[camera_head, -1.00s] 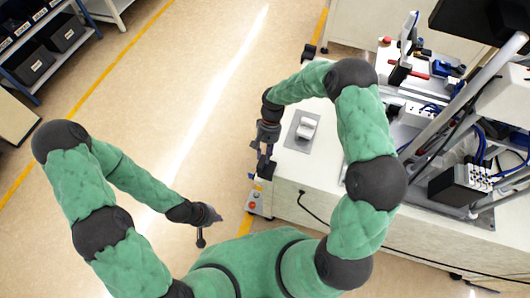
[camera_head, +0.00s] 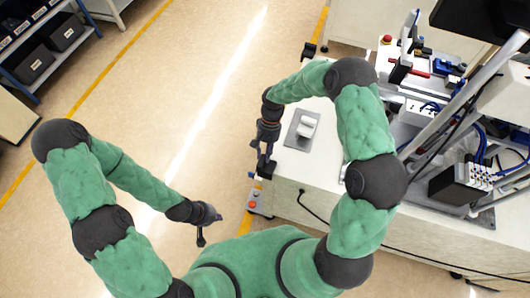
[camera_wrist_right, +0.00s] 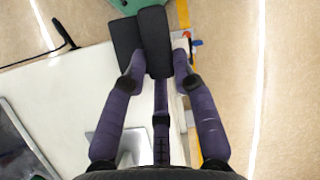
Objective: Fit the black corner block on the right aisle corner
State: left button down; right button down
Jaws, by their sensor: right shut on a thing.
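My right gripper (camera_head: 266,160) is shut on the black corner block (camera_wrist_right: 154,38), at the aisle-side edge of the white table (camera_head: 310,185), near its front corner. In the right wrist view the block shows as two dark flat plates at an angle between the tips of the purple fingers (camera_wrist_right: 158,68). The block lies over the table's edge and corner there; I cannot tell whether it touches them. My left gripper (camera_head: 203,232) hangs over the floor at the left, away from the table; its fingers are too small to read.
A grey plate with a white part (camera_head: 307,128) lies on the table beside my right gripper. A control box with a red button (camera_head: 253,205) is by the near corner. Another black block (camera_head: 308,50) is at the far corner. Equipment stands on the right; the aisle is clear.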

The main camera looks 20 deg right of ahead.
jog(key=c, duration=0.9)
grip_release()
jog(key=shift+w+r, duration=0.1)
jog(key=v, duration=1.1)
jog(key=shift+d+r, duration=0.1)
jog(key=shift+r, duration=0.3)
